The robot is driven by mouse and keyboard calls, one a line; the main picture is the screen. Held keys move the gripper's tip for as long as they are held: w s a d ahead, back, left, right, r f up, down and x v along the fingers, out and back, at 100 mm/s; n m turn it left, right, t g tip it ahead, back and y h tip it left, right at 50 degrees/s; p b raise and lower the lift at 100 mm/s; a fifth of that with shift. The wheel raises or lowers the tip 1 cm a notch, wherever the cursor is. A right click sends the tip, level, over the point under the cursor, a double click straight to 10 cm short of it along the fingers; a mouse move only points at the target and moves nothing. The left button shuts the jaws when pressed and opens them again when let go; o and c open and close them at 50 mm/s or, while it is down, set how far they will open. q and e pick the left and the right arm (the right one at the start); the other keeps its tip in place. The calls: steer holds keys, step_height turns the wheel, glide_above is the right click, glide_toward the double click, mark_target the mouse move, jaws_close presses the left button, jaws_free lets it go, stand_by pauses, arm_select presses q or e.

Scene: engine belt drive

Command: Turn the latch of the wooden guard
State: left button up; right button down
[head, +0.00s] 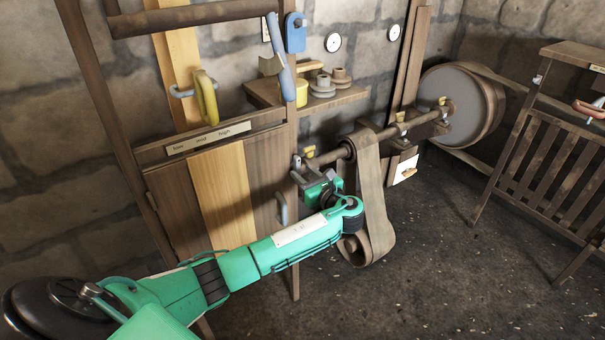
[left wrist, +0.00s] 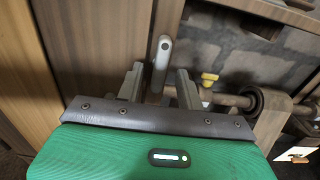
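The wooden guard (head: 229,183) is a plank panel at the left of the head view, with a lighter board in its middle. A grey latch-like lever (head: 296,162) stands at the guard's right post. In the left wrist view the lever (left wrist: 161,58) is upright, with a rounded top, between my two fingertips. My left gripper (head: 302,178) is at that post, its fingers apart on either side of the lever. I cannot tell whether either finger touches it; its lower part is hidden. My right gripper is in neither view.
A grey curved handle (head: 281,208) is on the panel, left of my gripper. A belt (head: 371,190) hangs from a shaft (head: 400,130) close to the right of my gripper. A shelf (head: 340,99) with small parts is above. A slatted wooden frame (head: 550,150) stands at right.

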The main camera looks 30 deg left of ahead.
arm_select(q)
steer(key=shift+w+a, duration=0.2)
steer(key=shift+a, duration=0.35)
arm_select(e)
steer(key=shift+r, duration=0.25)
arm_select(q)
jaws_close()
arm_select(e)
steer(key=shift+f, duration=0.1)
